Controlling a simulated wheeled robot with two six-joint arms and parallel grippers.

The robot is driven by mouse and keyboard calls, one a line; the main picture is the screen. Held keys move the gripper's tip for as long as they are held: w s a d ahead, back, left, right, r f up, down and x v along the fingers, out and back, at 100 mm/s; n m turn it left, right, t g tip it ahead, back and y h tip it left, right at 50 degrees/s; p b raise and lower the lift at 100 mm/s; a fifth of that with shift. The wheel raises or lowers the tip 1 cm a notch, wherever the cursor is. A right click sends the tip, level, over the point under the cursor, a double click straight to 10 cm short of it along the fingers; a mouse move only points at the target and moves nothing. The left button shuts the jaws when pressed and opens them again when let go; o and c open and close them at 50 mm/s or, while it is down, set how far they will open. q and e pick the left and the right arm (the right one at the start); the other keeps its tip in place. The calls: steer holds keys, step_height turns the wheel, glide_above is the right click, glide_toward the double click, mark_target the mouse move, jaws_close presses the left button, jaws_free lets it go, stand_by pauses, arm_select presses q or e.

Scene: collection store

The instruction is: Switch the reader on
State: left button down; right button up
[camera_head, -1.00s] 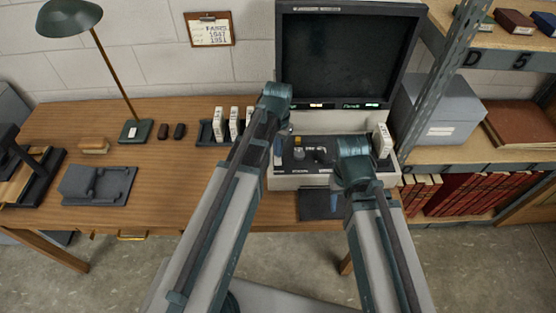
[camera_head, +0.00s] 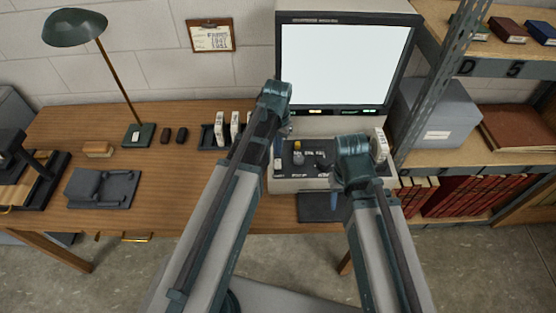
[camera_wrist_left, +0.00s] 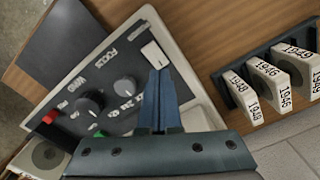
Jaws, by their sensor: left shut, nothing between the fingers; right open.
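The reader's screen (camera_head: 345,65) is lit plain white in the head view. Below it is the dark control panel (camera_head: 310,172), partly hidden by my arms. In the left wrist view the panel shows knobs (camera_wrist_left: 90,103), a red part (camera_wrist_left: 50,117), a green part (camera_wrist_left: 100,133) and a white switch (camera_wrist_left: 155,54). My left gripper (camera_wrist_left: 157,75) is shut and empty, its tips right at the white switch; I cannot tell whether they touch.
White labelled boxes (camera_head: 221,128) stand in a dark rack left of the reader; another white box (camera_head: 381,145) is at its right. A green lamp (camera_head: 139,133) and a dark device (camera_head: 103,188) stand further left. A metal shelf upright (camera_head: 440,75) rises at the right.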

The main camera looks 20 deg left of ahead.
mark_target(279, 162)
arm_select(q)
step_height(279, 162, up, 3)
steer(key=p, duration=0.2)
steer(key=shift+r+p, duration=0.1)
steer(key=shift+p, duration=0.2)
steer(key=s+d+m+y, duration=0.1)
steer(key=s+d, duration=0.9)
steer(key=s, duration=0.4)
steer(key=shift+s+d, duration=0.15)
steer(key=shift+d, duration=0.1)
